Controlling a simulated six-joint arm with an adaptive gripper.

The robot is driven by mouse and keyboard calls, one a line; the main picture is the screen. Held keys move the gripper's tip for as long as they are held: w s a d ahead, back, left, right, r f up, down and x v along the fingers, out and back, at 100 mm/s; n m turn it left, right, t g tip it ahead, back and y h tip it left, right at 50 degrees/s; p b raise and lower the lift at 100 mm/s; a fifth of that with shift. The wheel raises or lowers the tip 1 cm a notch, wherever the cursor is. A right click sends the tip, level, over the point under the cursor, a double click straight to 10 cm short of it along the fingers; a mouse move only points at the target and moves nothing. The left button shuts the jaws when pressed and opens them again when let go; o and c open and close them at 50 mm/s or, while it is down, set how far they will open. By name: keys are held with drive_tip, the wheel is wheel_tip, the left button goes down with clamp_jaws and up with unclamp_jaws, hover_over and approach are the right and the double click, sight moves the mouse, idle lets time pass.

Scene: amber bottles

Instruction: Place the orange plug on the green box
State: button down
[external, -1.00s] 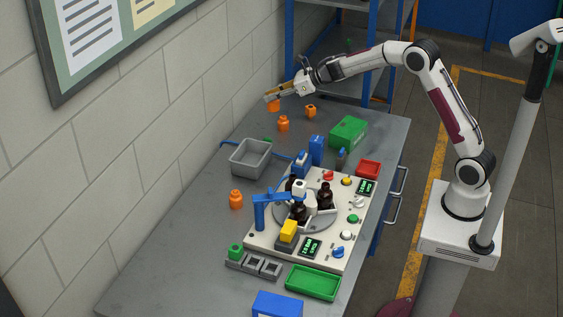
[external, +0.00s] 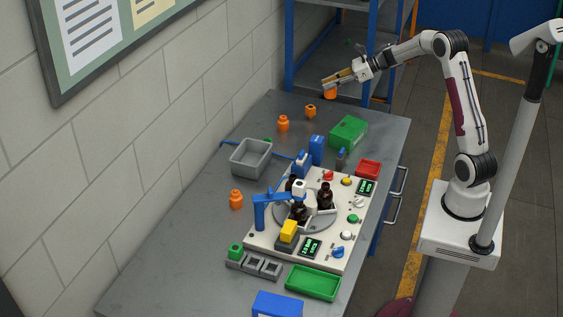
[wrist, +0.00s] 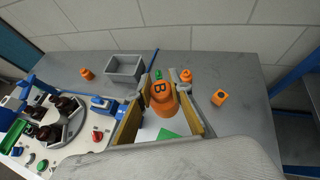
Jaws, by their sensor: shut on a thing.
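In the wrist view a green patch (wrist: 168,134) beside white shows below the plug, partly hidden by my gripper.
Other orange pieces stand on the bench (external: 283,123), (external: 311,111), (external: 236,199). A grey bin (external: 251,158), blue block (external: 317,149), red tray (external: 368,169) and white machine panel (external: 265,238) with brown bottles occupy the middle. A green tray (external: 313,282) lies at the near end.

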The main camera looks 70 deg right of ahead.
drive_tip(key=s+d, duration=0.4)
drive_tip(key=s, duration=0.4)
hover_over(348, 127)
drive_tip(key=shift+f, duration=2.25)
drive_tip(key=shift+f, duration=0.1)
wheel_tip(348, 127, down, 6)
drive_tip(key=shift+d, duration=0.1)
drive_tip(key=shift+f, duration=1.9)
